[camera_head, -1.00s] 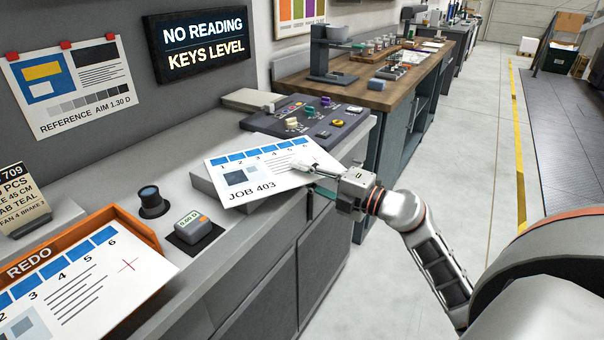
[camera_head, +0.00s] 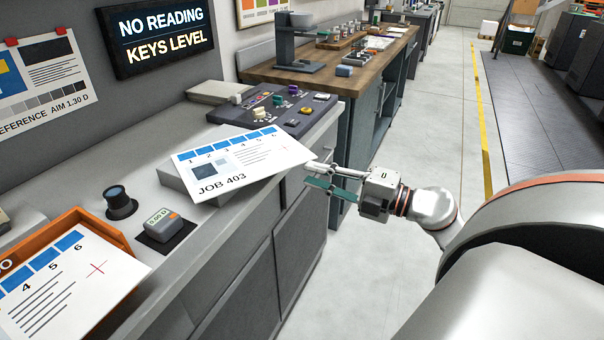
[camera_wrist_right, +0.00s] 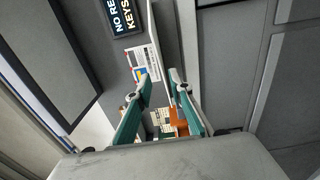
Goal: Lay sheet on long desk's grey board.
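The white sheet (camera_head: 238,160) marked JOB 403 lies face up on the grey board (camera_head: 184,188) of the long desk (camera_head: 225,228). It sits askew to the board and its right part reaches past the board. The board's left and front edges show; the rest is hidden under the sheet. My right gripper (camera_head: 318,176) is just right of the sheet's right corner, beyond the desk's front edge. Its teal-padded fingers stand apart with nothing between them, as the right wrist view (camera_wrist_right: 160,88) also shows. My left gripper is not in view.
An orange tray (camera_head: 100,224) with another printed sheet (camera_head: 70,280) stands at the front left. A black loupe-like cylinder (camera_head: 120,204) and a small meter (camera_head: 163,224) lie between. A control panel (camera_head: 285,108) is behind the sheet.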

